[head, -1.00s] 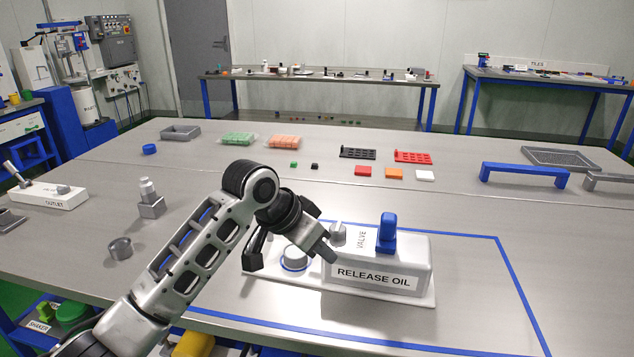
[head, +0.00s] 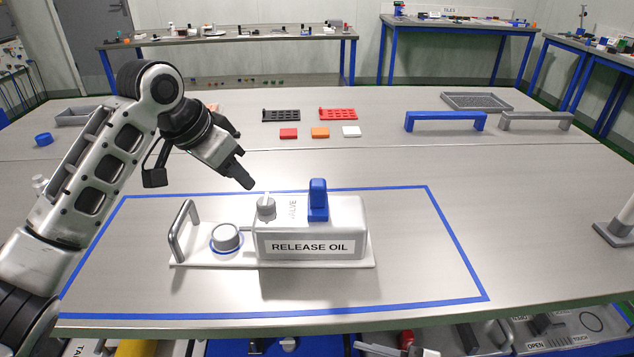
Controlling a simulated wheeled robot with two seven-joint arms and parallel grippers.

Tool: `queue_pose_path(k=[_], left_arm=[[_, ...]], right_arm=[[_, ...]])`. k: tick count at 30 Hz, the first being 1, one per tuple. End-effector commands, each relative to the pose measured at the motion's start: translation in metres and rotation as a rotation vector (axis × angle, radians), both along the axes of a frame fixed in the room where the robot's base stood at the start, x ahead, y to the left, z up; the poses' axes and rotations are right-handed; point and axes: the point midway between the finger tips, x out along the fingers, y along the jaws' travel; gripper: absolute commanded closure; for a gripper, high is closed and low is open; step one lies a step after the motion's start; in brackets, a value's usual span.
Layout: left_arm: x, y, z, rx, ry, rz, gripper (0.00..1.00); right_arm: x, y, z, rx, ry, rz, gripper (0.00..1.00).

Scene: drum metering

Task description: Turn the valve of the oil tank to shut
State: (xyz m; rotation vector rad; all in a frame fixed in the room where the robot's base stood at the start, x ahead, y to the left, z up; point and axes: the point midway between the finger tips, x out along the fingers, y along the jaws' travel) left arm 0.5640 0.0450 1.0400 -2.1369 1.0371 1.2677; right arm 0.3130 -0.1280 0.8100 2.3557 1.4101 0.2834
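The oil tank (head: 345,243) is a pale box labelled RELEASE OIL, on a flat base plate (head: 215,259) inside a blue taped outline. On its top are a grey knob (head: 266,207) at the left and an upright blue handle (head: 318,200), with the word VALVE between them. A round grey cap (head: 226,237) and a metal grab handle (head: 183,231) stand on the plate to the left. My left gripper (head: 200,180) is open and empty, with its fingers apart, above and left of the knob, touching nothing.
Red, orange (head: 320,133) and white tiles and black and red racks (head: 338,114) lie farther back. A blue bracket (head: 445,121) and a grey tray (head: 477,101) stand back right. A grey stand (head: 615,233) is at the right edge. The table right of the tank is clear.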

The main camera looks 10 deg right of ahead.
Motion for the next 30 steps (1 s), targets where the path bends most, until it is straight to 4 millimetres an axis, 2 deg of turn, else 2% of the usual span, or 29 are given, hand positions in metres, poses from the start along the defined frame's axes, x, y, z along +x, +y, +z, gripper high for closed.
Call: queue_pose_path(k=[1,3,6,12,14,16,23,26,30], left_arm=[[0.0,0.0,0.0,0.0,0.0,0.0,0.64],[0.0,0.0,0.0,0.0,0.0,0.0,0.64],[0.0,0.0,0.0,0.0,0.0,0.0,0.64],[0.0,0.0,0.0,0.0,0.0,0.0,0.64],[0.0,0.0,0.0,0.0,0.0,0.0,0.64],[0.0,0.0,0.0,0.0,0.0,0.0,0.64],[0.0,0.0,0.0,0.0,0.0,0.0,0.64],[0.0,0.0,0.0,0.0,0.0,0.0,0.64],[0.0,0.0,0.0,0.0,0.0,0.0,0.64]], right_arm=[[-0.013,-0.002,0.014,0.03,0.004,0.116,0.45],[-0.034,-0.005,0.029,0.066,0.038,0.277,0.45],[-0.064,-0.014,0.043,0.083,0.111,0.484,0.45],[-0.115,-0.046,0.059,0.038,0.297,0.816,0.45],[-0.124,-0.057,0.065,0.008,0.346,0.903,0.45],[-0.113,-0.058,0.073,-0.007,0.287,0.941,0.45],[-0.039,-0.025,0.105,0.026,-0.129,0.829,0.45],[-0.003,-0.009,0.13,0.036,-0.343,0.765,0.45],[0.051,0.018,0.18,0.048,-0.683,0.653,0.45]])
